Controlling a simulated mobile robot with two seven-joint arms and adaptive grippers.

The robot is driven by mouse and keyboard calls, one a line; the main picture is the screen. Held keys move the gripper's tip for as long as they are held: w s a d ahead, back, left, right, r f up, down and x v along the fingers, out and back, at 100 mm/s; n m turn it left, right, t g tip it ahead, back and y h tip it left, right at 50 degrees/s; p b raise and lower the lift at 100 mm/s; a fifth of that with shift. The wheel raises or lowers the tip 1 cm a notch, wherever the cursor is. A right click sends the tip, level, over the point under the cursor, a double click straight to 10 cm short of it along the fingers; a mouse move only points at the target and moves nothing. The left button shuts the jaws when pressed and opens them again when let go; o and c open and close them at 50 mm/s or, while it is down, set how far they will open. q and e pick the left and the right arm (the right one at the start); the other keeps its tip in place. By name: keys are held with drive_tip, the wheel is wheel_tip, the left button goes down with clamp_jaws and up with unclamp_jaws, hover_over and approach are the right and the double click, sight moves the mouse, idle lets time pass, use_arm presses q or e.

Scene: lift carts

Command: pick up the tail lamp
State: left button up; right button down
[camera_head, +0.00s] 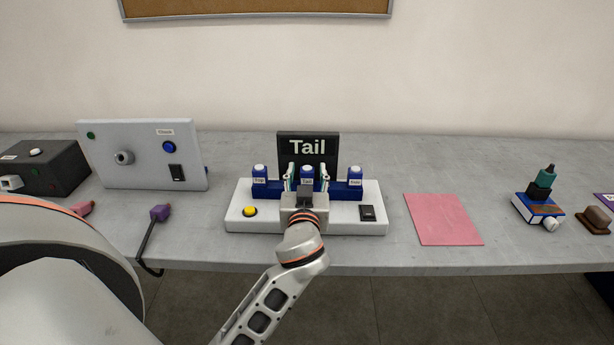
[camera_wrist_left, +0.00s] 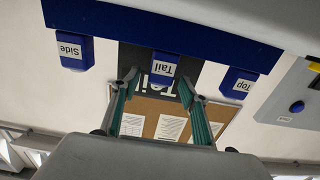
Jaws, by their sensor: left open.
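The tail lamp (camera_head: 307,172) is a small blue block with a white cap and a "Tail" label. It stands in the middle of a blue rack (camera_head: 340,191) on a white base (camera_head: 240,221). My left gripper (camera_head: 306,178) is open, with one finger on each side of the tail lamp in the head view. In the left wrist view, which is upside down, the tail lamp (camera_wrist_left: 163,67) shows between and just beyond the green-padded fingertips (camera_wrist_left: 159,86). I cannot tell whether they touch it. My right gripper is out of view.
The "Top" lamp (camera_head: 259,174) and "Side" lamp (camera_head: 355,176) stand close on either side. A black "Tail" sign (camera_head: 308,147) rises behind. The base carries a yellow button (camera_head: 250,211) and black switch (camera_head: 367,213). A pink mat (camera_head: 443,219) lies to the right.

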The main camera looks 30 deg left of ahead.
use_arm(q)
drive_tip(key=shift+x, duration=0.85)
drive_tip(key=shift+f, duration=0.1)
drive_tip(key=c, duration=1.2)
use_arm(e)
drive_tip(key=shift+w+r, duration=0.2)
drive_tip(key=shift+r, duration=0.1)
